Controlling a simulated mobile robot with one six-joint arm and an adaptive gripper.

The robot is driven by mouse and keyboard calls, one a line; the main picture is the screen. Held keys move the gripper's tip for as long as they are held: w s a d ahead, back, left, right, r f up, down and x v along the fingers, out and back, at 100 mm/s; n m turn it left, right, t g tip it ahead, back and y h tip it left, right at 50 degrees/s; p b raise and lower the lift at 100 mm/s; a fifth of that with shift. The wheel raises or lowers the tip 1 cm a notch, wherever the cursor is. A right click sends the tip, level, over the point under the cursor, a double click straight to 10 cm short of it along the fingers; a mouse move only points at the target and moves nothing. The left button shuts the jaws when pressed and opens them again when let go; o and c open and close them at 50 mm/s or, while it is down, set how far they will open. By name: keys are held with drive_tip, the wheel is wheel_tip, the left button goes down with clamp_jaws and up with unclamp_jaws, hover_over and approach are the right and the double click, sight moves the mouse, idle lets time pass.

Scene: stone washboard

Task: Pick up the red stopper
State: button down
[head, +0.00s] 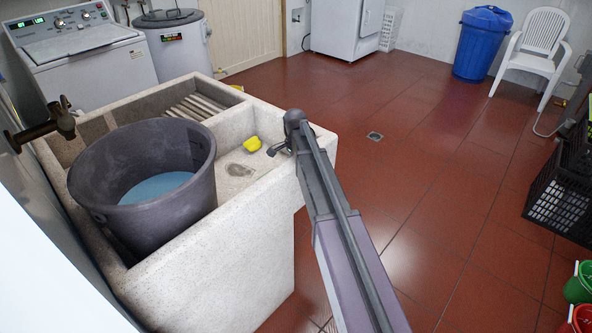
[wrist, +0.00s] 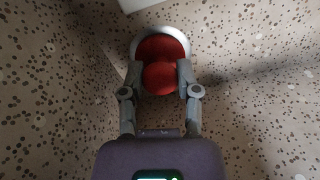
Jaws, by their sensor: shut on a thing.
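The red stopper (wrist: 158,48) shows in the wrist view as a red disc with a round knob towards me. A pale ring (wrist: 135,42) borders the disc, against speckled stone. My gripper (wrist: 161,72) has its two grey fingers shut on the knob, one on each side. Whether the disc is seated in the ring or raised from it, I cannot tell. In the head view my arm reaches over the right end of the stone washboard (head: 222,262); the stopper is hidden there.
A grey bucket (head: 200,185) with bluish water stands in the washboard's left basin. A yellow sponge (head: 252,144) lies on the stone close to my arm. A brass tap (head: 62,122) is at the wall.

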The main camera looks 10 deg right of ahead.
drive_tip(key=shift+r, duration=0.15)
wheel_tip(320, 180, up, 10)
drive_tip(key=p, duration=1)
drive_tip(key=shift+f, duration=0.2)
drive_tip(key=shift+r, duration=0.1)
idle(0.6)
